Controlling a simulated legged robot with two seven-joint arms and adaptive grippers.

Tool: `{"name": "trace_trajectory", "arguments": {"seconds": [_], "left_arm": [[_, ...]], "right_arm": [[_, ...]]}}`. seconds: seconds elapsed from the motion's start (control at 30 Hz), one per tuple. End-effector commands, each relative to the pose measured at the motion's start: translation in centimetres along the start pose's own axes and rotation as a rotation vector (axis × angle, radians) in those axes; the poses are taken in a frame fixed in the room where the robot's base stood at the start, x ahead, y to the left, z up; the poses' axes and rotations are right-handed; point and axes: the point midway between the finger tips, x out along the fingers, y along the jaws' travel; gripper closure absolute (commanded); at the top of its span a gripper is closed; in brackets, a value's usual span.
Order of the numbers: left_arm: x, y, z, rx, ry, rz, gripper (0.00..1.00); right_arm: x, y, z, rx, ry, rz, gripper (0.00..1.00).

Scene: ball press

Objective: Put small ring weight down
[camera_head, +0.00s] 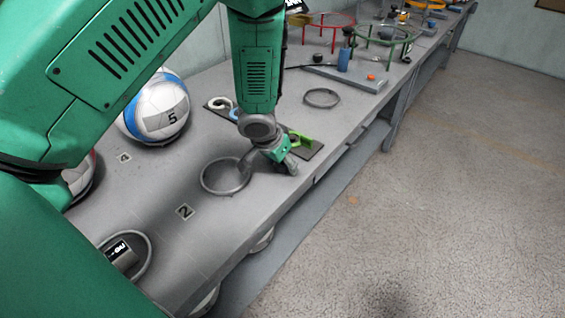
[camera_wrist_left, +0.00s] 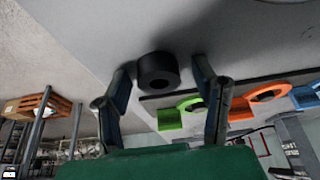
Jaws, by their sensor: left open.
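The small ring weight (camera_wrist_left: 158,72) is a short dark cylinder with a hole, resting on the grey table in the left wrist view. My left gripper (camera_wrist_left: 161,75) is open, with one finger on each side of the weight. A gap shows between the weight and each finger. In the head view, my left gripper (camera_head: 269,172) is low over the table near its front edge. The weight cannot be made out there, and the gripper and arm cover part of that spot. My right gripper is not in view.
A grey ring (camera_head: 225,177) lies on the table just left of the gripper. A board with green (camera_wrist_left: 193,112), orange (camera_wrist_left: 262,92) and blue rings is close by. A ball marked 5 (camera_head: 158,107) stands further left. Another grey ring (camera_head: 322,98) lies behind on open table.

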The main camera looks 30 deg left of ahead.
Motion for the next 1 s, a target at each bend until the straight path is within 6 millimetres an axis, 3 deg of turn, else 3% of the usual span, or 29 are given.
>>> {"name": "trace_trajectory", "arguments": {"seconds": [0.17, 0.4, 0.6, 0.77, 1.0], "left_arm": [[-2.1, 0.0, -0.3, -0.001, 0.003, 0.0, 0.47], [-7.4, 0.0, -0.3, -0.002, 0.003, 0.001, 0.47], [-10.8, 0.0, -0.3, -0.001, 0.002, 0.001, 0.47], [-12.0, 0.0, -0.2, -0.001, 0.0, -0.001, 0.47], [-12.2, 0.0, -0.1, 0.0, -0.001, 0.0, 0.47]], "right_arm": [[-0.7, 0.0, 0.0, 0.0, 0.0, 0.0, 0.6], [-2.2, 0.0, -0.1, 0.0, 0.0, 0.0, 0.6], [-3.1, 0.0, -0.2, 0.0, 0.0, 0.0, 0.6], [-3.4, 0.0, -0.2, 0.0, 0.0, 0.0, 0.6], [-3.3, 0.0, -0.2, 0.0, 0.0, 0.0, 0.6]]}}
